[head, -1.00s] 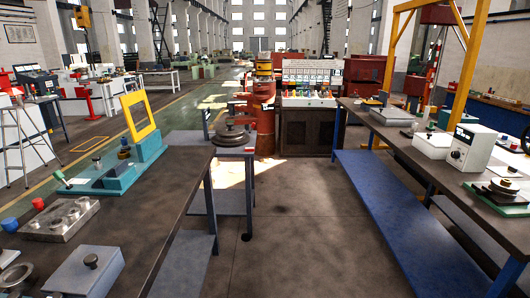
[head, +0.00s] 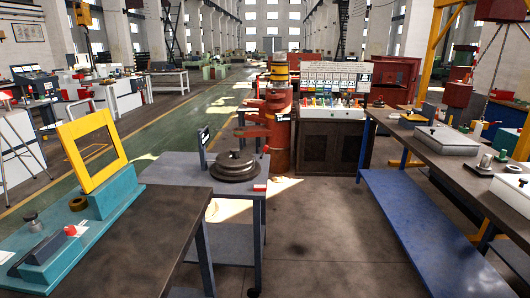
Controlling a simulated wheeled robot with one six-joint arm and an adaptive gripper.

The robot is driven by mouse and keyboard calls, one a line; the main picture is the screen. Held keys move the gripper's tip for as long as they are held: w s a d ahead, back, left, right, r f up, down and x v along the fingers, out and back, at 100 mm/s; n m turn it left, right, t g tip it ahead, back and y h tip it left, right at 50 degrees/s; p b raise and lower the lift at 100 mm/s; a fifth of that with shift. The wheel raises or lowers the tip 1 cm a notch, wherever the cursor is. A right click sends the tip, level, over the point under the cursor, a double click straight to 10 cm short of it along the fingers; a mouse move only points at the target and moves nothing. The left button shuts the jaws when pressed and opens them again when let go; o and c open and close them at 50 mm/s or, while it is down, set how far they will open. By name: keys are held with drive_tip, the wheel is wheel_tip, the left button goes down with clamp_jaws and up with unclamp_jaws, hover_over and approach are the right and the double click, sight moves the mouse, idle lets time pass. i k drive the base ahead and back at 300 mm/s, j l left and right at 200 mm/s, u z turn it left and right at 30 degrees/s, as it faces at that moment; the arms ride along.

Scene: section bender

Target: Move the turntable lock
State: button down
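A dark round stepped turntable (head: 235,168) sits on top of a grey cart (head: 190,177) in the middle of the head view. A small red and white block (head: 260,188) is at the cart's front right edge, beside the turntable. A brownish-red bar (head: 252,131) shows just above the turntable, and a small dark upright panel (head: 203,138) stands at its left. I cannot tell which of these parts is the lock. My gripper is not in view.
A dark bench (head: 150,250) with a teal machine and yellow frame (head: 92,150) is at near left. A long bench with a blue lower shelf (head: 415,215) runs along the right. A red column (head: 277,135) and dark cabinet (head: 322,150) stand behind. Floor between cart and right bench is clear.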

sight(266, 148)
drive_tip(key=i, duration=0.9)
drive_tip(key=i+j+z, duration=0.1)
drive_tip(key=i, duration=0.8)
drive_tip(key=i+j+z, duration=0.15)
drive_tip(key=i+z, duration=0.25)
drive_tip(key=i, duration=1.15)
drive_tip(key=i+u, duration=0.15)
drive_tip(key=u, duration=0.85)
